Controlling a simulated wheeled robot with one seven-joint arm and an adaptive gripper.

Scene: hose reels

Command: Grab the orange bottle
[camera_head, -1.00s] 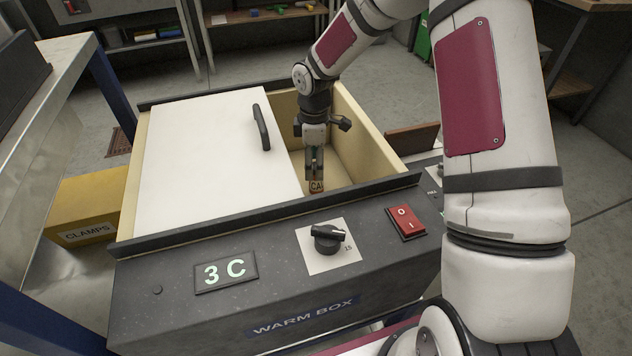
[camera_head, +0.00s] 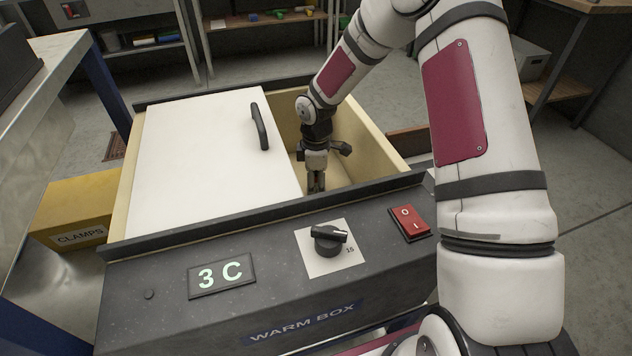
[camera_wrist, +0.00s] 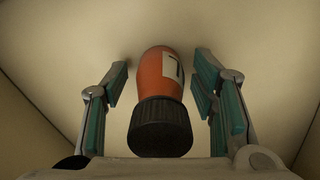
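The orange bottle (camera_wrist: 161,75) shows in the wrist view, with a black ribbed cap (camera_wrist: 160,127) towards me and part of a white label. It is between the two fingers of my gripper (camera_wrist: 163,90), with a gap on each side. The fingers have green pads and stand open. In the head view my gripper (camera_head: 316,186) is down inside the open part of the warm box (camera_head: 375,150). There the bottle is hidden behind the box's front edge and my gripper.
A white sliding lid (camera_head: 200,160) with a black handle (camera_head: 260,126) covers the left part of the box. Cream walls surround my gripper closely. The front panel has a 3 C display (camera_head: 222,275), a black knob (camera_head: 329,240) and a red switch (camera_head: 409,222).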

